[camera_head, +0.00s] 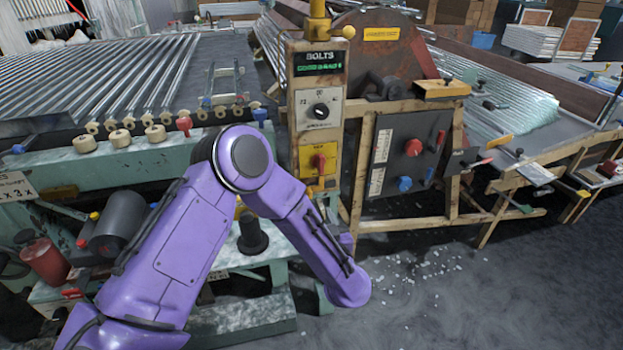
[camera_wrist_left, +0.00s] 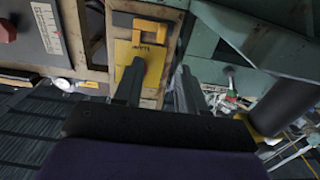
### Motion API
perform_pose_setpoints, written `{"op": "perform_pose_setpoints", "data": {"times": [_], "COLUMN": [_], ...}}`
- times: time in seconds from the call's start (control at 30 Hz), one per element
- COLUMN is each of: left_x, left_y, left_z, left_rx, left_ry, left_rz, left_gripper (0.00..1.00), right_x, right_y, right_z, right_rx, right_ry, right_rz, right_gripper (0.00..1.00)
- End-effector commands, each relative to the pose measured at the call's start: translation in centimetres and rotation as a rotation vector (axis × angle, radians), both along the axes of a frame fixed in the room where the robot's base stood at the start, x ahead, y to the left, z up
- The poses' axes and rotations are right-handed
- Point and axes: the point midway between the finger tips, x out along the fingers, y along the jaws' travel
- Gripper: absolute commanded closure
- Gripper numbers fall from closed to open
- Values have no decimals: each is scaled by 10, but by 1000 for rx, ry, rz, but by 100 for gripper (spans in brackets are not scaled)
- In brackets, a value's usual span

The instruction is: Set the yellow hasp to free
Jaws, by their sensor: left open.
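My left gripper (camera_wrist_left: 158,74) shows in the wrist view with its two dark fingers apart and nothing between them. Its fingertips are close to a yellow plate (camera_wrist_left: 124,52) with small lettering, on a wood-edged post. The left finger overlaps this plate. A yellow bar-like piece (camera_wrist_left: 152,27), which looks like the hasp, lies just beyond the plate; I cannot tell its setting. In the head view, a yellow panel (camera_head: 306,160) with a red lever (camera_head: 320,162) sits on the control post. My purple left arm crosses in front, and its gripper is hidden there. My right gripper is not in view.
Above the yellow panel is a dial box (camera_head: 319,106) under a BOLTS display (camera_head: 319,62). A dark panel (camera_head: 408,158) with red and blue knobs stands to the right. The floor right of my arm has white fragments (camera_head: 430,270).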

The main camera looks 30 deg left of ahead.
Motion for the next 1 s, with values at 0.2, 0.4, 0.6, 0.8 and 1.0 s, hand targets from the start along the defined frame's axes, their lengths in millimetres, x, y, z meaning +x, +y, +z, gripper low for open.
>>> {"op": "perform_pose_setpoints", "data": {"times": [0.2,0.4,0.6,0.8,1.0], "left_x": [30,59,71,71,71], "left_y": [33,60,71,71,71], "left_z": [-3,-3,-2,-2,-2], "left_rx": [-3,-1,1,1,1], "left_ry": [-3,-3,-1,-1,-1], "left_rz": [7,5,0,0,0], "left_gripper": [60,60,60,60,100], "right_x": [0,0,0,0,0], "right_y": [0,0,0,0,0], "right_z": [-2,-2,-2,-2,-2], "right_rx": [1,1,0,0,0], "right_ry": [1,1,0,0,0], "right_rz": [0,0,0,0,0], "right_gripper": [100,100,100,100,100]}}
